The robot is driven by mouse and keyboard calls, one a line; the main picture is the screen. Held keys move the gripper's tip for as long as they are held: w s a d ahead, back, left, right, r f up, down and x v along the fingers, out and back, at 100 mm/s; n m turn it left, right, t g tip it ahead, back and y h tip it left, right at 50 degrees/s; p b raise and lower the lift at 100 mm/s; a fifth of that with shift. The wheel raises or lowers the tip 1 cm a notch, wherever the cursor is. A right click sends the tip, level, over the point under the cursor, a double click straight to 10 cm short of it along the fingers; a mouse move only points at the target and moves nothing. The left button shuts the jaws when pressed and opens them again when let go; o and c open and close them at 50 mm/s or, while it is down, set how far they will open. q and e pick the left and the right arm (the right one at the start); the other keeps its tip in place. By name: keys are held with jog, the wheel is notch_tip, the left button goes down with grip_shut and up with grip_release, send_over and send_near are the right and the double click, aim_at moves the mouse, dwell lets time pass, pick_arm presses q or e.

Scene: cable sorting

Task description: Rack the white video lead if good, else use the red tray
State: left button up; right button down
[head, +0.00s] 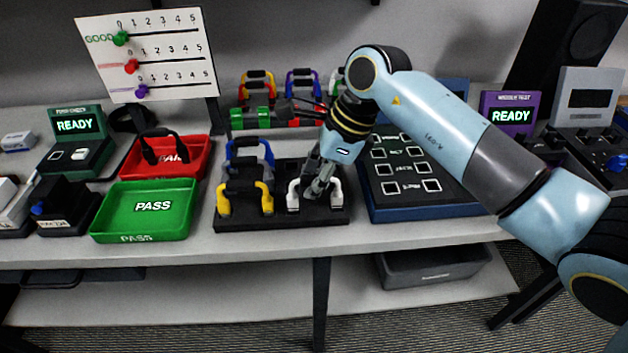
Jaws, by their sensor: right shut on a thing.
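The white video lead (293,197) is a short arched cable with white ends, at the front right of the black holder (285,223). My right gripper (318,190) comes down over it from the right and is shut on it; the fingers hide part of the lead. The lead appears still at the holder; whether it is lifted cannot be told. The red tray (196,158) is at the left, marked FAIL, with a dark cable in it. A rack (250,119) with green and red parts and several coloured leads stands behind the holder. My left gripper is not in view.
A green PASS tray (150,208) sits in front of the red tray. A yellow lead (223,205) and a blue lead (232,150) share the holder. A dark blue panel (410,207) stands close right. Test units reading READY stand left (75,125) and right (507,116).

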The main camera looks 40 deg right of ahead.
dwell(0.3)
jog(key=c, duration=0.7)
grip_release()
jog(key=shift+r+p, duration=2.95)
jog(key=shift+r, duration=1.1)
